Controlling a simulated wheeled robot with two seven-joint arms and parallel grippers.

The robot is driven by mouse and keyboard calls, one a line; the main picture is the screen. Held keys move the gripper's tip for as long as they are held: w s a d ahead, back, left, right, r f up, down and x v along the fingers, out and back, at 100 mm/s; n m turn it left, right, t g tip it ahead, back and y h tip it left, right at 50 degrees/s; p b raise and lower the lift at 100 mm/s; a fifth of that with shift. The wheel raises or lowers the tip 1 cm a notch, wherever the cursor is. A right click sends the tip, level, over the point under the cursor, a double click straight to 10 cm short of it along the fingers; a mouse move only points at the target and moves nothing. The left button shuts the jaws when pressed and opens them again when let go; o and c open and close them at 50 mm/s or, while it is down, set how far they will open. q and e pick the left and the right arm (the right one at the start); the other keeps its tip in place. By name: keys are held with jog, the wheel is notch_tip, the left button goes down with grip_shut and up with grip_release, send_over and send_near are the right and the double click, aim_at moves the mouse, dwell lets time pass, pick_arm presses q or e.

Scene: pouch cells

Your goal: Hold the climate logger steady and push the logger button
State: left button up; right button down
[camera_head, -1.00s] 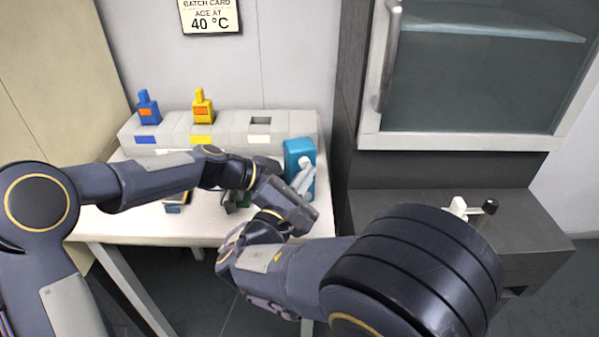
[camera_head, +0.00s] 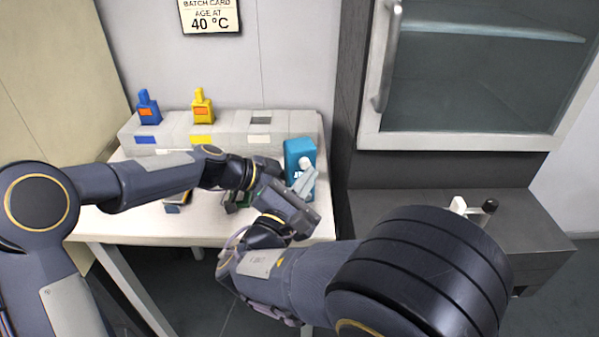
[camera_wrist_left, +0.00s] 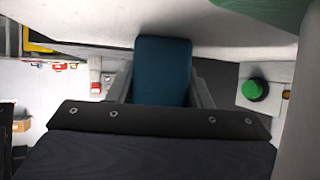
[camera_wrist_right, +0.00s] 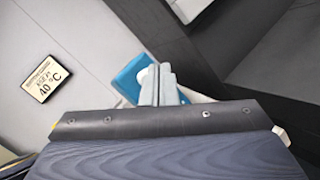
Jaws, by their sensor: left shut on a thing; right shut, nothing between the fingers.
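The climate logger (camera_head: 294,150) is a teal-blue box standing at the right end of the white table, with partly hidden lettering and a pale round knob, seemingly its button (camera_wrist_right: 143,76). My left gripper (camera_head: 270,164) reaches it from the left. In the left wrist view the logger (camera_wrist_left: 162,72) sits between the left fingers, which are shut on it. My right gripper (camera_head: 306,174) is shut and empty in front of the logger. In the right wrist view its fingertips (camera_wrist_right: 160,72) are close beside the knob; I cannot tell whether they touch.
A green button (camera_wrist_left: 254,90) shows in the left wrist view. A glass-doored cabinet (camera_head: 365,141) stands right. Small items on the table are partly hidden by my left arm.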

jog(key=shift+s+d, duration=0.3)
jog(key=shift+s, duration=0.65)
jog(key=shift+s+d, duration=0.3)
jog(key=shift+s, duration=0.65)
jog(key=shift+s+d, duration=0.3)
jog(key=shift+s, duration=0.65)
pick_arm(q)
jog(key=o, duration=0.8)
jog(key=shift+o, duration=0.2)
